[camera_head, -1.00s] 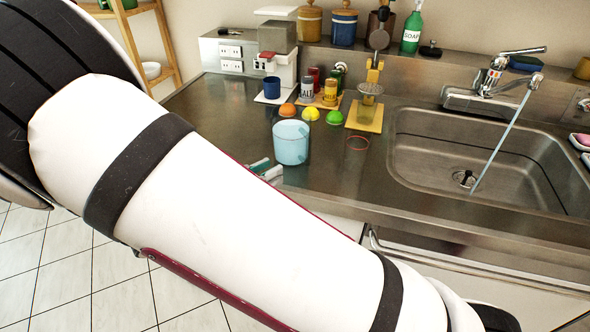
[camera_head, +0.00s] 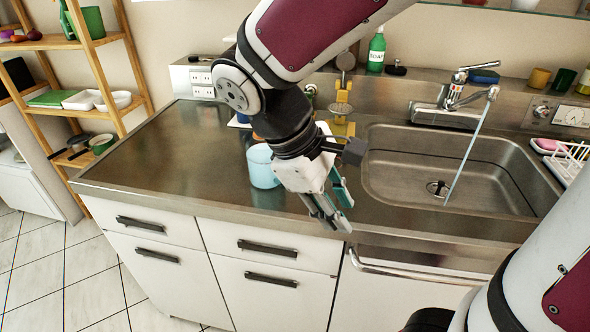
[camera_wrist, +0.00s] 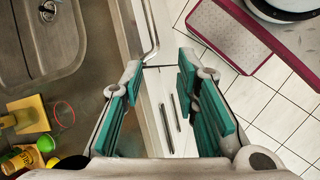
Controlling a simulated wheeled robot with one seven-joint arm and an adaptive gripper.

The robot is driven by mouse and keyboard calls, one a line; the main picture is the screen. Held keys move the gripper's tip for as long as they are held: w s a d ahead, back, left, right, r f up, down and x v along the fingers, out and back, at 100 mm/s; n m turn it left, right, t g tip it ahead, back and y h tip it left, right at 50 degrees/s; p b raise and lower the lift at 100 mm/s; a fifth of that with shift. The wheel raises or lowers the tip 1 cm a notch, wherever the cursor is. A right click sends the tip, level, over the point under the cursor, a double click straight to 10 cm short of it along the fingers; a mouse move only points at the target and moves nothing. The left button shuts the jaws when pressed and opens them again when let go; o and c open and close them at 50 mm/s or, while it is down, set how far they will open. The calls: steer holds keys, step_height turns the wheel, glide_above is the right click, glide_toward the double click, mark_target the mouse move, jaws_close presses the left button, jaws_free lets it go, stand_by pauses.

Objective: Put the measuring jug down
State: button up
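A light blue vessel (camera_head: 262,166), which I take for the measuring jug, stands upright on the steel counter (camera_head: 165,150). Its right side is partly hidden behind my gripper in the head view. I do not make it out in the wrist view. My gripper (camera_head: 339,212) hangs to the right of the vessel, its fingers pointing down near the counter's front edge. In the wrist view, the green-padded fingers of my gripper (camera_wrist: 160,64) are spread with nothing between them.
The sink (camera_head: 450,175) with running tap (camera_head: 455,95) lies right. A yellow board (camera_wrist: 30,114), red ring (camera_wrist: 64,114) and tins sit behind my gripper. The counter is bare on the left. Drawers (camera_head: 150,235) are below; a wooden shelf (camera_head: 60,42) stands far left.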

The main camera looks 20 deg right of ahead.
steer(key=s+a+r+m+t+y, duration=0.2)
steer(key=s+r+m+t+y, duration=0.2)
steer(key=s+m, duration=0.3)
steer(key=shift+s+a+t+y, duration=0.3)
steer(key=shift+t+y, duration=0.2)
steer(key=shift+y, duration=0.1)
